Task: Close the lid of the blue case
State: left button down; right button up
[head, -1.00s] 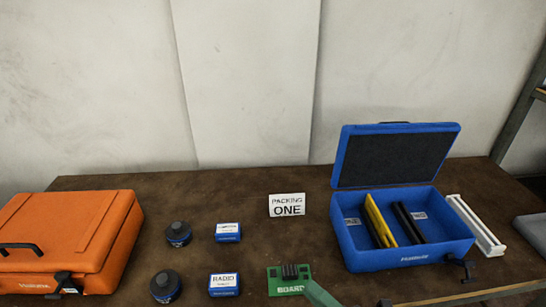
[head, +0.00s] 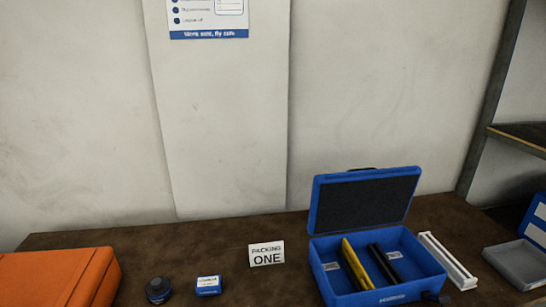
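The blue case (head: 325,278) stands on the brown table at the right, in the lower part of the head view. Its lid (head: 364,203) is open, standing up and leaning back, with a dark foam lining. Inside lie a yellow flat piece (head: 358,265) and a black flat piece (head: 384,263), side by side. A dark latch shows at the case's front right corner. The front of the case is partly cut off by the bottom edge. Neither of my grippers is in view.
A white rail-like piece (head: 447,260) lies right of the case. A grey open tray (head: 515,265) stands farther right. A "PACKING ONE" sign (head: 266,254), a blue box (head: 208,286), a dark round jar (head: 158,290) and an orange case (head: 70,278) are to the left. A wall is behind.

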aim_at(353, 200)
jog(key=i+l, duration=0.1)
jog(key=l, duration=0.25)
jog(key=i+l, duration=0.1)
jog(key=l, duration=0.25)
jog(key=i+l+u, duration=0.1)
jog(key=l, duration=0.2)
jog(key=i+l, duration=0.1)
jog(key=l, duration=0.25)
